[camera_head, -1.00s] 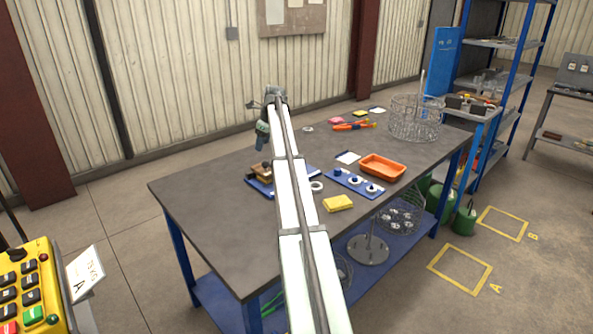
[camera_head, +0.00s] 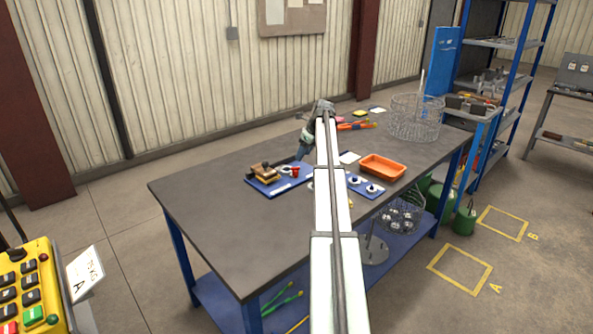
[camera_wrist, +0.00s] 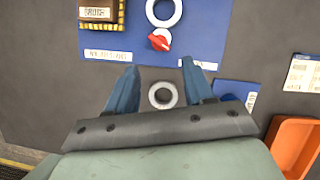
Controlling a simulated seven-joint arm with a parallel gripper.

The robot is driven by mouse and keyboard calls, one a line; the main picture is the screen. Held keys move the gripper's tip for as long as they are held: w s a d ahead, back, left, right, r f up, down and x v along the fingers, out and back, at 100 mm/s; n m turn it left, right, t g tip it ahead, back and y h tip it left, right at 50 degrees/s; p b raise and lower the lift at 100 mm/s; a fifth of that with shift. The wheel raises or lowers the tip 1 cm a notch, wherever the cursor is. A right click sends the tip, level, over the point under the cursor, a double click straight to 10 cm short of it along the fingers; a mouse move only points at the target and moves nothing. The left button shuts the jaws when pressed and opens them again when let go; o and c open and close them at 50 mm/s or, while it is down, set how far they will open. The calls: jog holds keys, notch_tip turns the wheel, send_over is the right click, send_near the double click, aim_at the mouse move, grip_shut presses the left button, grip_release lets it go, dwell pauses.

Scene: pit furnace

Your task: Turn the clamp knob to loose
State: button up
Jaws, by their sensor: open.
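The red knob (camera_wrist: 160,42) sits on the blue board (camera_wrist: 110,48), below a white ring (camera_wrist: 164,9) in the wrist view. Its pointer slants in the wrist view; which setting it marks is too small to read. The knob also shows in the head view (camera_head: 295,171), on the board's right part. My gripper (camera_wrist: 160,76) is open, with its two blue fingers apart and nothing held between them. The fingertips point toward the board's lower edge, with the knob just beyond them. In the head view my gripper (camera_head: 302,155) hangs above the table behind the board.
A loose white ring (camera_wrist: 163,95) lies on the table, seen between my fingers. A brown block (camera_wrist: 105,14) sits on the board's left part. An orange tray (camera_head: 382,167) and a second blue board (camera_head: 378,193) are to the right. The table's left front is clear.

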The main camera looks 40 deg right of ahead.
aim_at(297, 168)
jog(key=x, duration=0.9)
jog(key=shift+w+f, duration=0.2)
jog(key=shift+f, duration=0.15)
jog(key=shift+c, duration=0.3)
jog(key=c, duration=0.8)
jog(key=shift+n+y, duration=0.3)
jog(key=shift+n, duration=0.5)
jog(key=shift+c, duration=0.2)
jog(key=shift+w+d+n, duration=0.1)
jog(key=shift+n, duration=0.5)
jog(key=shift+n+g+y, duration=0.4)
jog(key=shift+n+y, duration=0.3)
jog(key=shift+n, duration=0.8)
